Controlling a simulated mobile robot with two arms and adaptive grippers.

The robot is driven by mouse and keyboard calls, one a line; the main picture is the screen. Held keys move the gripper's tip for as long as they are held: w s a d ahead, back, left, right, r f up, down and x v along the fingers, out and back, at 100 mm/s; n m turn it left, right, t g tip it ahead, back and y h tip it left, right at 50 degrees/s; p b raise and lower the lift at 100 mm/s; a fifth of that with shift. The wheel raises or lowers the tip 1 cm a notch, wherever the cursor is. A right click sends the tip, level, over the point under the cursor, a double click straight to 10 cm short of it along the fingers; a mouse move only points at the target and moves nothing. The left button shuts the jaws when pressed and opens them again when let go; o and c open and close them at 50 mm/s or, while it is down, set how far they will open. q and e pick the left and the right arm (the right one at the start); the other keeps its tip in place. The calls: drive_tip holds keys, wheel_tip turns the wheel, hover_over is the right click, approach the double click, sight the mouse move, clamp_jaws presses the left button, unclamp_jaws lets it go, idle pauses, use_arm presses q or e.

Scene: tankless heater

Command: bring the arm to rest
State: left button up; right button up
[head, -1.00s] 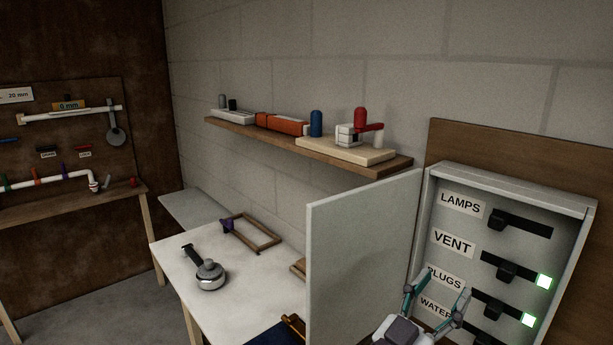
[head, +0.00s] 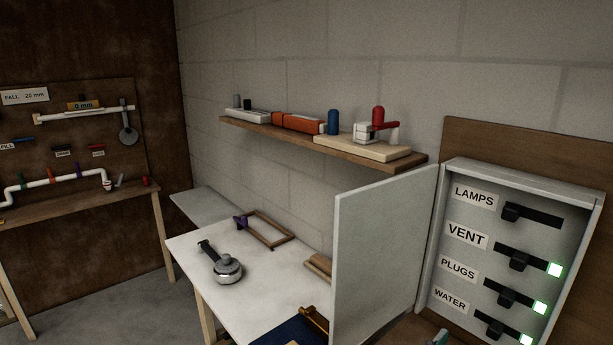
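One gripper shows only as a small tip (head: 440,338) at the bottom edge of the head view, below the switch panel. Most of it is out of frame, so its opening and which arm it belongs to cannot be told. It is apart from the switches. The grey panel box (head: 499,250) has switches labelled LAMPS, VENT, PLUGS and WATER. No light shows beside the LAMPS switch (head: 531,215).
The box's open door (head: 382,250) juts out left of the panel. A white table (head: 250,300) holds a round metal tool (head: 226,268) and a wooden frame (head: 265,230). A wall shelf (head: 320,144) carries several items. A workbench with pipes (head: 80,205) stands at the left.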

drive_tip(key=s+d+f+n+g+y, duration=0.1)
drive_tip(key=s+f+n+g+y, duration=0.45)
drive_tip(key=f, duration=0.95)
drive_tip(key=s+a+f+n+g+y, duration=0.2)
drive_tip(key=s+a+f+y, duration=0.15)
drive_tip(key=s, duration=0.45)
drive_tip(key=s+a+f+n+g+y, duration=0.15)
drive_tip(key=s+f+y, duration=0.25)
drive_tip(key=s, duration=0.4)
wheel_tip(320, 180, down, 24)
drive_tip(key=s+d+f+n+g, duration=0.1)
drive_tip(key=s+d+f+g, duration=0.1)
drive_tip(key=s+f, duration=1.5)
drive_tip(key=shift+s+d+f, duration=0.15)
drive_tip(key=shift+s+f, duration=0.2)
drive_tip(key=shift+f, duration=0.4)
